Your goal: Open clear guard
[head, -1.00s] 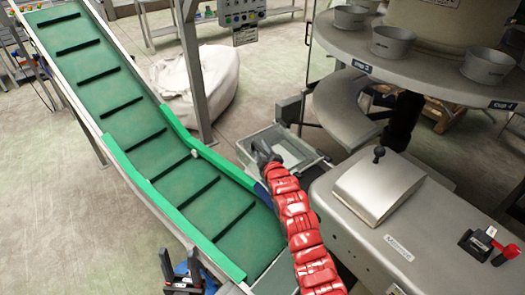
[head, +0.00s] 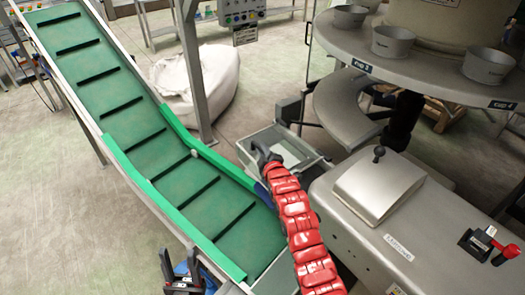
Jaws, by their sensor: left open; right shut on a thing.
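My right gripper (head: 262,152) is at the end of the red-sleeved arm, over the grey tray (head: 252,171) beside the conveyor's lower end. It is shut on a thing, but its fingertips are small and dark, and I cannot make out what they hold. I cannot clearly pick out a clear guard in this view.
The green cleated conveyor (head: 120,115) slopes along the left. A grey machine housing with a raised cover (head: 378,188) and a red-handled switch (head: 487,243) stands at right. A round table with grey cups (head: 392,42) is at upper right. A white sack (head: 215,80) lies behind.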

